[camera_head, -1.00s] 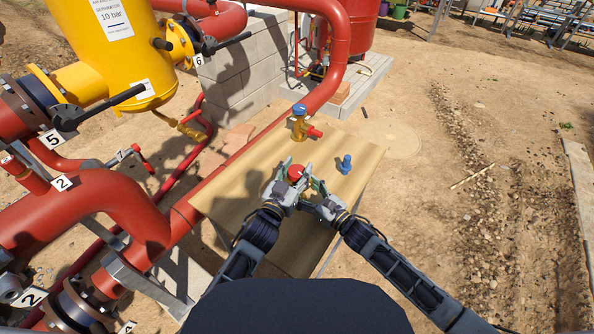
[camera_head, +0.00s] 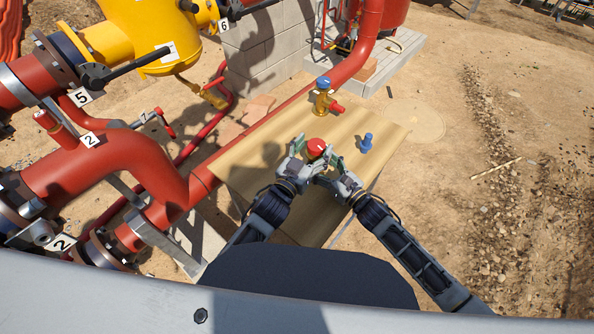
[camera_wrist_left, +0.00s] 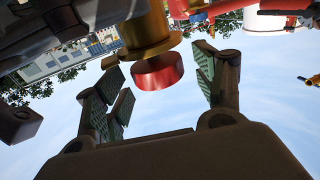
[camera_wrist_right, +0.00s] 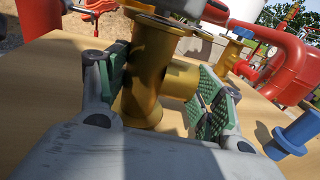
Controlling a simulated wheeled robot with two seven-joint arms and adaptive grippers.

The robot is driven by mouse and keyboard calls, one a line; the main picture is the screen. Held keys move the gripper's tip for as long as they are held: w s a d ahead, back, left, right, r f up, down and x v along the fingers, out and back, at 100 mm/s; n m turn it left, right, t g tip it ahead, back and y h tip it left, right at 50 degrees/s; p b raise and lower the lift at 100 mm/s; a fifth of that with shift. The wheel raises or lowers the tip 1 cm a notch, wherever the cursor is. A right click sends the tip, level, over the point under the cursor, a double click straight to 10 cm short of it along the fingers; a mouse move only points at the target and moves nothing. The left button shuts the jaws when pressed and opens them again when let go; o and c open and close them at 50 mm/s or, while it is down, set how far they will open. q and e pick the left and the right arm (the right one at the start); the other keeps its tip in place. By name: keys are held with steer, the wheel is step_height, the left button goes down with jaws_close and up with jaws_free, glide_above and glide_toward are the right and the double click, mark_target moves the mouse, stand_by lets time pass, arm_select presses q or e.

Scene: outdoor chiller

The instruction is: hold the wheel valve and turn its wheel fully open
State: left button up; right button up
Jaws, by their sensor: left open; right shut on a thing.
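The wheel valve has a red wheel (camera_head: 316,146) on a brass body and is on the wooden table (camera_head: 258,178), between my two grippers. My left gripper (camera_head: 311,157) is open, with its fingers spread on either side of the red wheel. In the left wrist view the red wheel (camera_wrist_left: 158,72) lies between the padded fingers with gaps at both sides. My right gripper (camera_wrist_right: 165,95) is shut on the brass body (camera_wrist_right: 150,78) below the wheel. The wheel is mostly out of the right wrist view.
A second brass valve with a blue wheel (camera_head: 324,83) and a red outlet stands farther back on the table. A blue fitting (camera_head: 366,143) stands to the right. Red pipes (camera_head: 130,165) run along the left. Open sandy ground lies to the right.

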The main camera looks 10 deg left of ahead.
arm_select(q)
steer(key=v, duration=1)
arm_select(e)
steer(key=shift+f, duration=0.1)
stand_by(0.4)
arm_select(q)
steer(key=shift+s+r, duration=0.1)
steer(key=shift+d, duration=0.1)
arm_select(e)
steer(key=o, duration=1.6)
steer(key=shift+d, duration=0.1)
steer(key=shift+v, duration=5.95)
arm_select(q)
steer(key=shift+s, duration=0.1)
arm_select(e)
steer(key=shift+s+d, duration=0.1)
